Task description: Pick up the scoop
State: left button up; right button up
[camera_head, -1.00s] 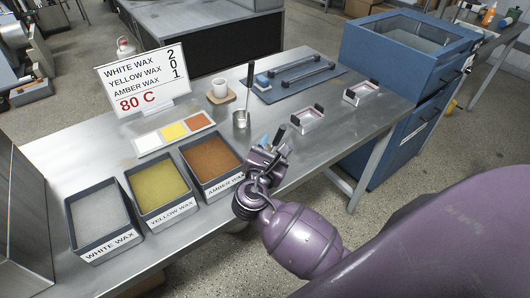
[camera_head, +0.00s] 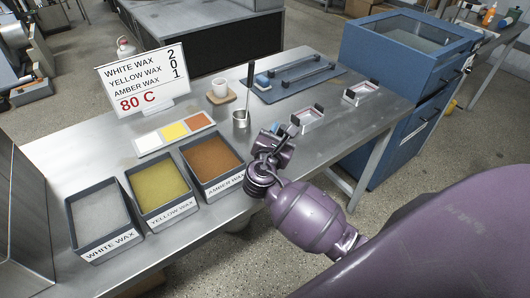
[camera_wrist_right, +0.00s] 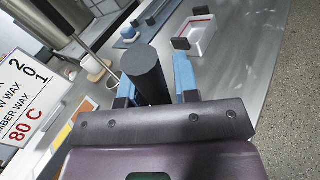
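My right gripper (camera_head: 284,134) is above the table's front edge, right of the amber wax tray. In the right wrist view the blue-padded fingers of this gripper (camera_wrist_right: 158,88) are closed on both sides of a thick dark cylinder (camera_wrist_right: 147,75). It looks like the handle of the scoop, and it also shows as a short dark stub in the head view (camera_head: 294,130). My left gripper is not in view.
White (camera_head: 72,213), yellow (camera_head: 134,189) and amber wax trays (camera_head: 188,164) line the front left. A sign (camera_head: 143,78), colour card (camera_head: 137,147) and white mug (camera_head: 219,87) stand behind. Table between is clear.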

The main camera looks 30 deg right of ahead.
jog(key=c, duration=0.5)
grip_shut()
